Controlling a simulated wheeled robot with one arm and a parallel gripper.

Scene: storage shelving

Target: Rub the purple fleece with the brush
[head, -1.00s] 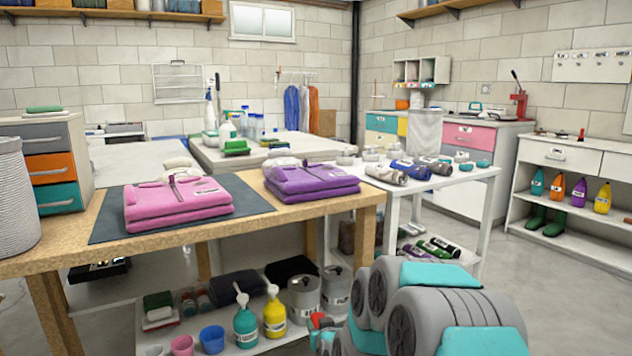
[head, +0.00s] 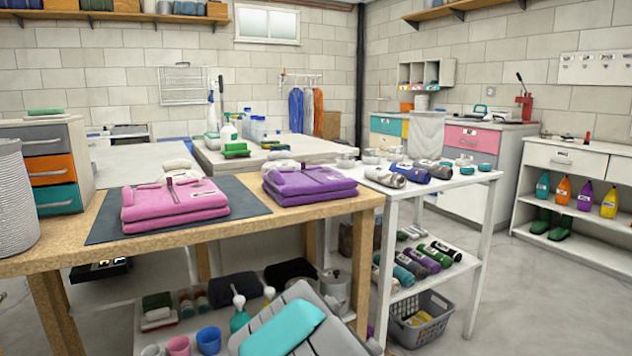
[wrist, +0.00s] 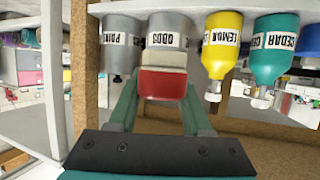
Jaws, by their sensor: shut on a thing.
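The purple fleece (head: 310,186) lies folded near the right end of the wooden workbench (head: 40,262) in the head view. It is outside the wrist view. In the wrist view my gripper (wrist: 162,92) is shut on a red block with a pale layer (wrist: 163,84), which looks like the brush. The block sits between the two green fingers, in front of a can labelled ODDS (wrist: 168,32). In the head view my arm hides the gripper and the block. They are low, by the bench's lower shelf, away from the fleece.
A pink fleece (head: 172,207) lies on a dark mat (head: 110,220) left of the purple one. Yellow (wrist: 222,45) and teal (wrist: 272,50) bottles and the cans stand close to my gripper. A white table (head: 440,187) with rolls adjoins on the right, above a grey basket (head: 438,305).

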